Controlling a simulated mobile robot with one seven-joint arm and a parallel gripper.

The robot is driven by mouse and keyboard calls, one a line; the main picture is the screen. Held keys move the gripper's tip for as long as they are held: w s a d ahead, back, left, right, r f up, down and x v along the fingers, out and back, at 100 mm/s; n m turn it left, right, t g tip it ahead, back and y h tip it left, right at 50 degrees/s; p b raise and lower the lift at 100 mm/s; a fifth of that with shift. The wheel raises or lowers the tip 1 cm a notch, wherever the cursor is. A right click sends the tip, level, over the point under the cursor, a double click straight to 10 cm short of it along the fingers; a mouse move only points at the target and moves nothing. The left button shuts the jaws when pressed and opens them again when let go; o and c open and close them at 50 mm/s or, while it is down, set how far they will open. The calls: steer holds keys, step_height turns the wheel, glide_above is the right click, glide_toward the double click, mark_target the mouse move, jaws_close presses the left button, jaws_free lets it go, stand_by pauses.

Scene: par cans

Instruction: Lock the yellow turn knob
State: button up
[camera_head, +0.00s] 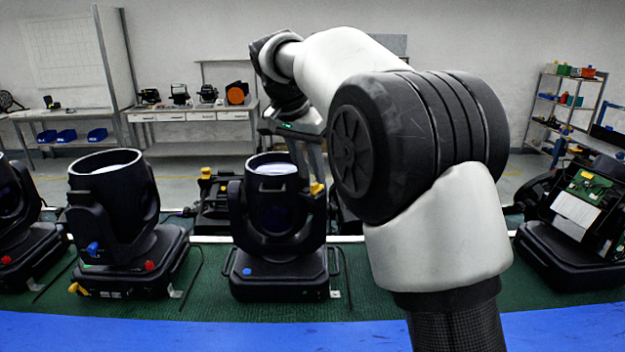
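A yellow knob (317,188) sits on the upper right side of the middle black moving-head light (280,262). My gripper (308,172) points down from the arm, with its fingertips just above or at this knob. I cannot tell whether the fingers touch it or how far apart they are. Another yellow knob (77,288) is on the base of the left light (120,205), and more yellow parts show on a unit behind. My arm covers much of the area right of the middle light.
The lights stand in a row on a green mat (205,308) with a blue front strip (100,335). Another unit (575,225) with an exposed circuit board stands at the right. Thin black bars flank the middle light. Workbenches and shelves line the back wall.

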mark_target(317, 186)
steer(key=shift+x, duration=1.3)
jaws_close()
